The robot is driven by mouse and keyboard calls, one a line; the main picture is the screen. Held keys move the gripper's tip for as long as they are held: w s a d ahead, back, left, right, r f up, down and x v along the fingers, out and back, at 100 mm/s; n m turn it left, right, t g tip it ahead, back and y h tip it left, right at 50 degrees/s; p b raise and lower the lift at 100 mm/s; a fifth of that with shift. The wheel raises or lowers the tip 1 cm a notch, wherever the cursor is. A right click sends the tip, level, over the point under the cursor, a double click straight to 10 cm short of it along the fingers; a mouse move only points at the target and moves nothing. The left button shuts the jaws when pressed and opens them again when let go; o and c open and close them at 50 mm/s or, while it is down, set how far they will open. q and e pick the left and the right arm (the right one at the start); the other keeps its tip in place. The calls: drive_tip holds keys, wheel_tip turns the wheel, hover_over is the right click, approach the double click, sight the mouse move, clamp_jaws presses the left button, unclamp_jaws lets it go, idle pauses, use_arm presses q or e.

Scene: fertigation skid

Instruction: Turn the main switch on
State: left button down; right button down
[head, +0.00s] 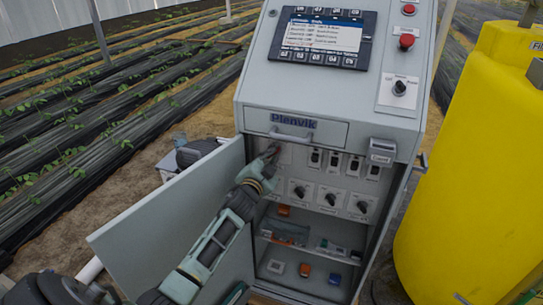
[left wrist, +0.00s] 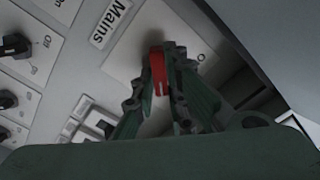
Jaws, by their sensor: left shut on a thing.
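The main switch has a red handle (left wrist: 157,66) on a pale plate (left wrist: 128,60) beside a "Mains" label (left wrist: 112,22). An "O" mark shows on the plate. My left gripper (left wrist: 160,88) has its two green fingers on either side of the red handle and is shut on it. In the head view my left gripper (head: 271,153) reaches into the open cabinet, at the upper left of the inner panel, and hides the handle. Any other mark on the plate is hidden. My right gripper is not in view.
The grey cabinet door (head: 172,220) stands open on the left, close beside my left arm. Several black rotary knobs (head: 331,199) and breakers (head: 334,161) lie right of the gripper. A shelf below holds small parts. A yellow tank (head: 470,170) stands right.

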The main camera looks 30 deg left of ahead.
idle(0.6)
use_arm(q)
drive_tip(key=c, duration=1.8)
unclamp_jaws()
drive_tip(key=shift+m, duration=0.3)
drive_tip(key=shift+o, duration=0.2)
drive_tip(key=v, duration=1.2)
drive_tip(key=shift+f, duration=0.1)
